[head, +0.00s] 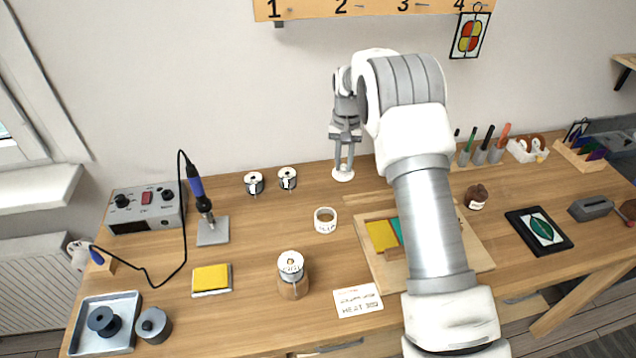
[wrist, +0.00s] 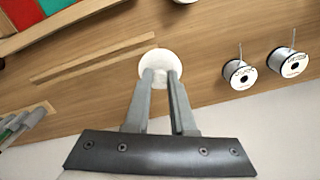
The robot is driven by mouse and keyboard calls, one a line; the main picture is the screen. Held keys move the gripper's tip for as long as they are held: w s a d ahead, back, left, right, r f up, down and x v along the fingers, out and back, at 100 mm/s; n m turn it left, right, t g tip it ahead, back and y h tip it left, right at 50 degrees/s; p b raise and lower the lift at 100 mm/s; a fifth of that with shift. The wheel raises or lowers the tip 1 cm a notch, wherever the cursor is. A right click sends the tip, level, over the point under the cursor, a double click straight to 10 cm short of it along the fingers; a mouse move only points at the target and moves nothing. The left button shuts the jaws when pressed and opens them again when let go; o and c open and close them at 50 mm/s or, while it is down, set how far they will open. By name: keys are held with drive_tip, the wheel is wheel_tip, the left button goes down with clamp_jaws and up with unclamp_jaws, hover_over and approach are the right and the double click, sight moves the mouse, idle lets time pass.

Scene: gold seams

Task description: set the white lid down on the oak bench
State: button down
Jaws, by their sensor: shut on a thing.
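The white lid (head: 343,175) is a small round disc at the back of the oak bench (head: 250,222), left of my arm in the head view. My gripper (head: 344,166) points down and is shut on the lid. In the wrist view the fingertips (wrist: 161,76) meet at the near side of the lid (wrist: 158,59), with the bench's wood behind it. I cannot tell whether the lid touches the bench or hangs just above it.
Two wire spools (head: 288,178) stand left of the lid. A wooden board with coloured pieces (head: 377,262) is partly hidden by my arm. Bare wood lies between the lid and the tape roll.

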drive_tip(key=a+f, duration=0.1)
drive_tip(key=a, duration=0.1)
drive_tip(key=a+f, duration=0.1)
drive_tip(key=a, duration=0.1)
drive_tip(key=w+a+f, duration=0.1)
drive_tip(key=a+f, duration=0.1)
drive_tip(key=shift+w+a, duration=0.1)
drive_tip(key=shift+a, duration=0.05)
drive_tip(key=shift+f+p, duration=0.4)
drive_tip(key=shift+f, duration=1.5)
drive_tip(key=shift+f, duration=0.2)
drive_tip(key=c, duration=0.8)
unclamp_jaws()
drive_tip(key=shift+o, duration=0.2)
